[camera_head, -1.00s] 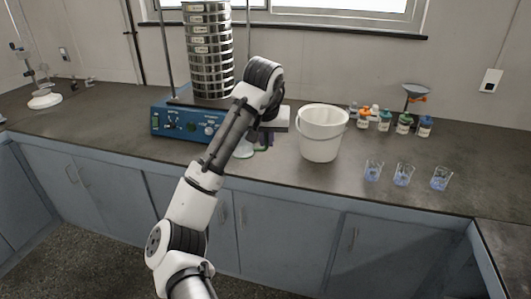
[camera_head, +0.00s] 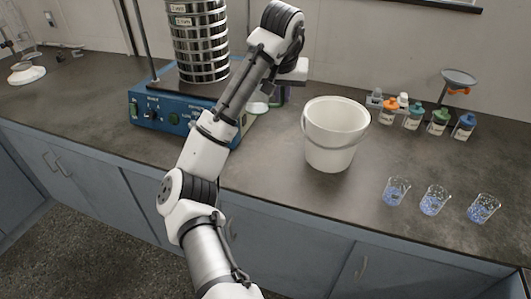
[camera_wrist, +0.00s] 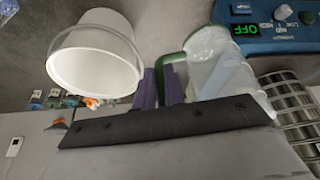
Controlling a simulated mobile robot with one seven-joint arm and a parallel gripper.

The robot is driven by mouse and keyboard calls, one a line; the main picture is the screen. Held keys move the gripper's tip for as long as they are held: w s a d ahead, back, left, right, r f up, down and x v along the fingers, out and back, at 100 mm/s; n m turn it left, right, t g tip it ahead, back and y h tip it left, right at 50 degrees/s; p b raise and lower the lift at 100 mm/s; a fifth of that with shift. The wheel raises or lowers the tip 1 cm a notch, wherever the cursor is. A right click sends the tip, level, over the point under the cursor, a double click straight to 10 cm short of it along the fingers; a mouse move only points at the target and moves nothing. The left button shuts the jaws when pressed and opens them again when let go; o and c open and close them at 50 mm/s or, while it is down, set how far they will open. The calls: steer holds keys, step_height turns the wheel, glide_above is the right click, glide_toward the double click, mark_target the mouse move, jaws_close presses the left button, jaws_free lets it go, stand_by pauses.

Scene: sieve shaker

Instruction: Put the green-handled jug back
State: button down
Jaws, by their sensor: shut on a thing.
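My gripper (camera_wrist: 160,84) is shut on the green handle (camera_wrist: 172,60) of a clear jug (camera_wrist: 222,66). In the wrist view the handle sits between the two purple fingers, and the jug's translucent body lies just right of them. In the head view the jug (camera_head: 258,106) is mostly hidden behind my forearm, in front of the sieve shaker's right side. My gripper (camera_head: 281,95) shows only in part there, below my wrist. I cannot tell what, if anything, is inside the jug.
A blue sieve shaker (camera_head: 170,117) with a tall sieve stack (camera_head: 200,45) stands left of the jug. A white bucket (camera_head: 335,140) stands close on the right. Several small bottles (camera_head: 414,118) and glass beakers (camera_head: 433,200) are farther right. The bench front (camera_head: 120,150) is clear.

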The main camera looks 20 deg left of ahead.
step_height(320, 180, down, 20)
steer(key=shift+s+r+b, duration=0.1)
steer(key=shift+r+b, duration=0.05)
steer(key=shift+b, duration=0.8)
steer(key=c, duration=1.5)
jaws_free()
steer(key=shift+s+r, duration=0.15)
steer(key=shift+r, duration=0.3)
steer(key=p+v, duration=0.2)
steer(key=v, duration=0.9)
